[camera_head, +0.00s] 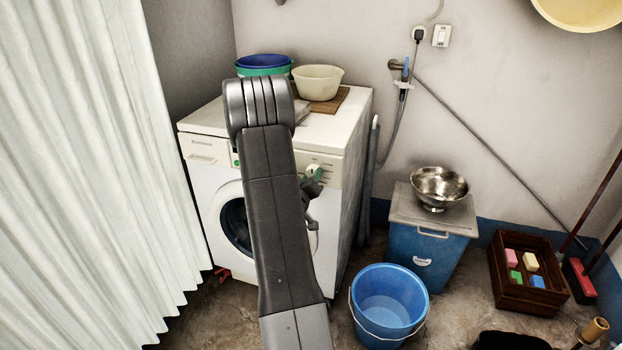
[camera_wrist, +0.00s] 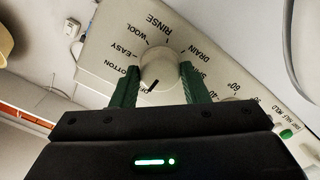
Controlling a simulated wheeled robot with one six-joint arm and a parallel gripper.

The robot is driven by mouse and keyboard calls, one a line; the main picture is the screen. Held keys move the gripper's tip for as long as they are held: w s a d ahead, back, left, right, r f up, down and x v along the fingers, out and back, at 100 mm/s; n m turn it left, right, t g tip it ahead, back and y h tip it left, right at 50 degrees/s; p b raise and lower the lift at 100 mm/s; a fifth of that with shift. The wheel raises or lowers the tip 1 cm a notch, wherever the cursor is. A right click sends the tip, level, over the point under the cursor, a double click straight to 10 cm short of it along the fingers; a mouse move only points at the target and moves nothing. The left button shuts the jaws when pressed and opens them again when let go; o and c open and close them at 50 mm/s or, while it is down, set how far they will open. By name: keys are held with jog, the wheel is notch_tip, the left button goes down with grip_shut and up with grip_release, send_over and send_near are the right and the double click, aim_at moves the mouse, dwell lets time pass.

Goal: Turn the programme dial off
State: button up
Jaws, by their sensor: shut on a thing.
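The programme dial (camera_wrist: 160,66) is a round cream knob on the washing machine's front panel. In the wrist view its dark pointer line points down and slightly left, close to the partly hidden OFF lettering (camera_wrist: 141,90). My gripper (camera_wrist: 161,78) has its two green fingers on either side of the dial, shut on it. In the head view the dial (camera_head: 313,170) shows at the upper right of the machine's front, with my gripper (camera_head: 312,183) at it. The white washing machine (camera_head: 205,174) is partly hidden behind my arm. The fingers hide some markings below the dial.
Bowls (camera_head: 318,83) stand on the machine's top. A blue bucket (camera_head: 388,305) is on the floor right of the machine. A blue bin (camera_head: 430,247) carries a metal bowl (camera_head: 440,186). A white curtain (camera_head: 90,180) hangs at left.

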jog(key=o, duration=1)
jog(key=shift+s, duration=0.15)
jog(key=v, duration=1.3)
jog(key=shift+s+a, duration=0.1)
jog(key=shift+s, duration=0.15)
jog(key=shift+w, duration=0.15)
jog(key=x, duration=1.3)
jog(key=shift+w, duration=0.25)
